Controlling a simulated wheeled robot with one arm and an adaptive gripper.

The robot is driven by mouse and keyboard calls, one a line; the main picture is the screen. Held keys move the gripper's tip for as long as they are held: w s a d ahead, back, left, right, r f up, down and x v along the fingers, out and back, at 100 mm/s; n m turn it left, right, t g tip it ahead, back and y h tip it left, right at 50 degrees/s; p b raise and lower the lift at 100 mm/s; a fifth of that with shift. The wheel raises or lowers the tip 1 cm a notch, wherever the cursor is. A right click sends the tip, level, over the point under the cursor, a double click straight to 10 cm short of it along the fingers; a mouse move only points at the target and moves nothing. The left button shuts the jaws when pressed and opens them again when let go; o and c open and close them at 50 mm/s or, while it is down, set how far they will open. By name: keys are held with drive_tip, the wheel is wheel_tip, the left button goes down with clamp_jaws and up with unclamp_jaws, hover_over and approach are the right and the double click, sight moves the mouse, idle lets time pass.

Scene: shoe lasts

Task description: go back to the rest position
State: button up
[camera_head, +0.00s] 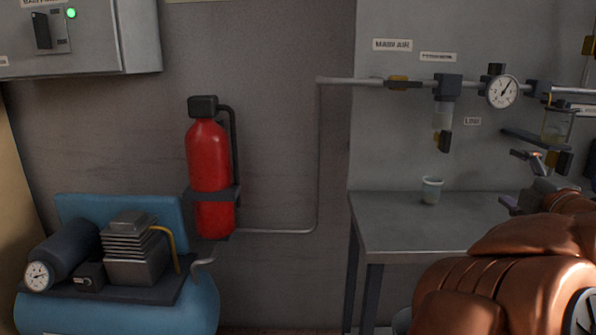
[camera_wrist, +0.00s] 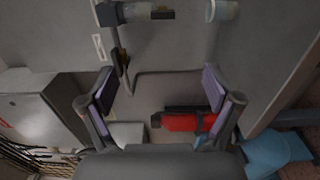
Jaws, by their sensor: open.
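My gripper (camera_head: 513,179) shows at the right of the head view, over the right part of the metal bench, with my copper-coloured arm behind it. In the wrist view its two fingers stand wide apart (camera_wrist: 159,90), with nothing between their pads. It is open and empty, apart from the cup and the pipe fittings. The metal bench (camera_head: 400,222) stands against the wall, partly hidden by my arm. A small pale cup (camera_head: 432,190) stands upright on it; the cup also shows at the top of the wrist view (camera_wrist: 221,10).
An air pipe with a filter (camera_head: 443,115) and a gauge (camera_head: 503,92) runs along the wall above the bench. A red cylinder (camera_head: 209,170) hangs on the wall at left. A blue compressor (camera_head: 120,312) stands below left, under a grey cabinet (camera_head: 90,45). Space before the wall's middle looks clear.

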drive_tip(key=s+d+f+m+g+h, duration=0.35)
drive_tip(key=f+m+g+h, duration=0.35)
drive_tip(key=m, duration=0.6)
drive_tip(key=s+a+f+m+g+y, duration=0.1)
drive_tip(key=s+a+f+m+g, duration=0.1)
drive_tip(key=f, duration=0.3)
drive_tip(key=s+a+f+m+g, duration=0.2)
drive_tip(key=a+f, duration=0.1)
drive_tip(key=f, duration=0.2)
drive_tip(key=s+a+f+g+y, duration=0.35)
drive_tip(key=s+a+f, duration=0.4)
drive_tip(key=a, duration=0.25)
drive_tip(key=s+a+f+g+y, duration=0.35)
drive_tip(key=s+a+f, duration=0.4)
drive_tip(key=a, duration=0.25)
drive_tip(key=s+a+g, duration=0.3)
drive_tip(key=s+a, duration=0.2)
drive_tip(key=s, duration=0.1)
wheel_tip(320, 180, up, 24)
drive_tip(key=s+t+p, duration=0.1)
drive_tip(key=s+p, duration=0.1)
drive_tip(key=p, duration=2)
drive_tip(key=shift+d+r+y, duration=0.15)
drive_tip(key=shift+y, duration=0.15)
